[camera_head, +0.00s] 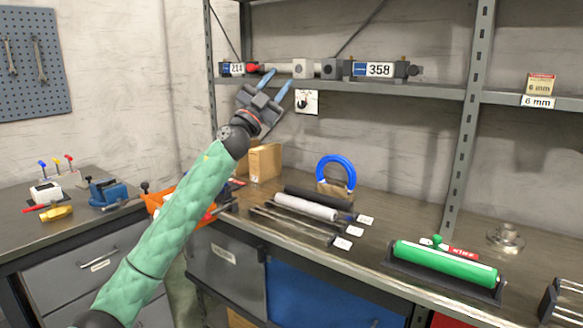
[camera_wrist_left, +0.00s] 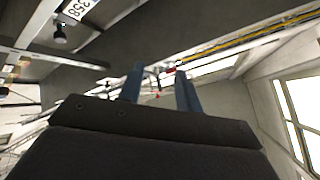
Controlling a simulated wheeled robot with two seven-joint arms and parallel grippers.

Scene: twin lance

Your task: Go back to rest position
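My left arm, in a green padded sleeve, reaches up from the lower left in the head view. My left gripper (camera_head: 277,84) is raised in front of the upper shelf, with its two blue fingers apart and nothing between them. In the left wrist view the gripper (camera_wrist_left: 160,88) also shows open and empty, with the ceiling area behind it. My right gripper is not in either view.
The workbench (camera_head: 365,255) below holds a green cylinder (camera_head: 445,264), a white roll (camera_head: 306,207) and a blue ring (camera_head: 337,172).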

